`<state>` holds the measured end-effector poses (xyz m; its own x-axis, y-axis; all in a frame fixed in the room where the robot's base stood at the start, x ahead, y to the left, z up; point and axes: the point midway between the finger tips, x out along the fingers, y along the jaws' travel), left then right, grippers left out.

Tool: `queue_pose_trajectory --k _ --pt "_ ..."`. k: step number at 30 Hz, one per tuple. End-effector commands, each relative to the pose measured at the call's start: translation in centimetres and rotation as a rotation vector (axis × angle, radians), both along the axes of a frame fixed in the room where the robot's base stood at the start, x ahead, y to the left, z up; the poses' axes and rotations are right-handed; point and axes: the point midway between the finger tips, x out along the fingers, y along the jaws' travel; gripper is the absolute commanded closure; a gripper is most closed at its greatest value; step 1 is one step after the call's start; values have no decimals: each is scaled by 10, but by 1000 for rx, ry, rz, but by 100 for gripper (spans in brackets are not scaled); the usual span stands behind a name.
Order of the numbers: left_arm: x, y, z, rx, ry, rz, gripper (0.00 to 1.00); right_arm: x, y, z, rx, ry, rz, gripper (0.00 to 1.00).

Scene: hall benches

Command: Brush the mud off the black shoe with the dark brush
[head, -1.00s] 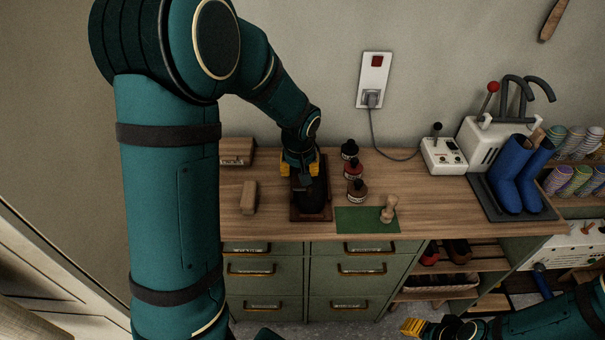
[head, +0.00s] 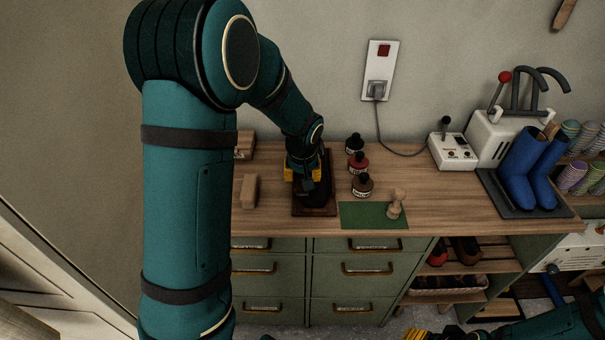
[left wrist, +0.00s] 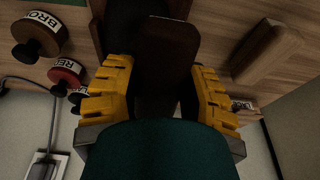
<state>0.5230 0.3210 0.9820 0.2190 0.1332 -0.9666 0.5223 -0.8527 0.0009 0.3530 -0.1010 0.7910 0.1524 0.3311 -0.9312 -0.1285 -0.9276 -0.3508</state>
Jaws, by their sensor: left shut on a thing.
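The black shoe (head: 319,194) lies on a dark reddish-brown stand (head: 316,213) on the wooden bench, partly covered by my left gripper. My left gripper (head: 303,174) is over the shoe's far part. In the left wrist view its yellow fingers (left wrist: 162,95) are shut on the dark brush (left wrist: 167,45), a dark brown rounded block. The brush's underside is hidden, so I cannot tell whether it touches the shoe. I cannot make out any mud. My right gripper (head: 416,336) shows only as yellow tips at the bottom edge.
Bottles with black, red and brown contents (head: 361,185) stand right of the stand. A light wooden brush (head: 250,190) lies to its left. A green mat (head: 372,216) with a wooden-handled tool (head: 396,204) is at front right. Blue boots (head: 533,170) stand further right.

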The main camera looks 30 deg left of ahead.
Motion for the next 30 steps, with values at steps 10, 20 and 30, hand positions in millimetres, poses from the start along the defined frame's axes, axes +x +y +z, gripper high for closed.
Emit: queue_pose_trajectory --k 10,20,30 --pt "0 0 1 1 -1 0 90 0 0 1 0 -1 0 53" --pt "1 1 -3 1 -1 0 90 0 0 -2 0 -1 0 53" --pt "2 2 -9 0 -1 1 90 0 0 -7 0 -1 0 53"
